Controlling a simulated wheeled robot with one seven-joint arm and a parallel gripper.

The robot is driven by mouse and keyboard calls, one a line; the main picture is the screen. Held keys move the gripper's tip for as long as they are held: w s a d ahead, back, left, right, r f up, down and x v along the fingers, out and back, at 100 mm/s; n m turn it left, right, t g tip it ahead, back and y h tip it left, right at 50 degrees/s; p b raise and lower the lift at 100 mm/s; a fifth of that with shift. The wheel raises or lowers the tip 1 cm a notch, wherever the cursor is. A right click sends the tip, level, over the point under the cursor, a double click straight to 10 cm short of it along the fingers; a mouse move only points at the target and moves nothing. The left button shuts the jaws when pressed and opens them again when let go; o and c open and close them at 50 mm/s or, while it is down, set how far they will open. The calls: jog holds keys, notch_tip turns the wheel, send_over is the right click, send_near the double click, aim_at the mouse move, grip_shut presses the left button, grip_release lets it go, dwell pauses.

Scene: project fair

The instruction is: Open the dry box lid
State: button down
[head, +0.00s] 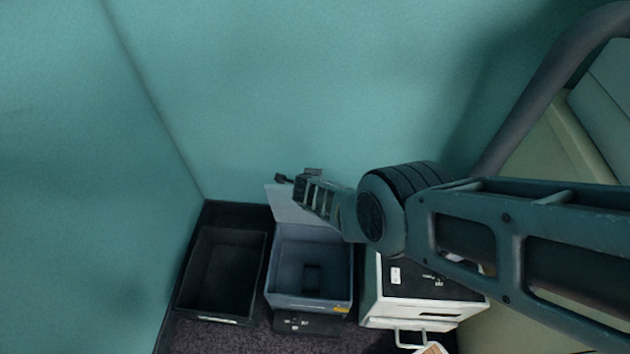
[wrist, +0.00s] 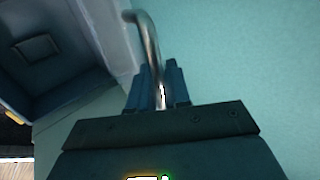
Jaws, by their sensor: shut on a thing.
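The dry box (head: 311,302) is the blue-grey box in the middle of the head view, and its inside shows from above. Its pale lid (head: 285,205) stands raised at the box's back edge, close to the teal wall. My gripper (head: 298,180) is at the lid's far edge, partly hidden by its own wrist. In the wrist view my gripper (wrist: 158,88) is shut on a curved metal handle (wrist: 150,45). The lid (wrist: 75,117) and the open box (wrist: 45,55) show at left there.
An open black bin (head: 190,309) stands left of the dry box. A white case (head: 425,314) with a dark top and front handle stands close on the right. Teal walls (head: 300,80) close off the back and left.

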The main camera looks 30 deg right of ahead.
jog(key=shift+s+f, duration=0.15)
jog(key=shift+f, duration=0.05)
jog(key=c, duration=1.3)
grip_release()
jog(key=shift+s+r, duration=0.1)
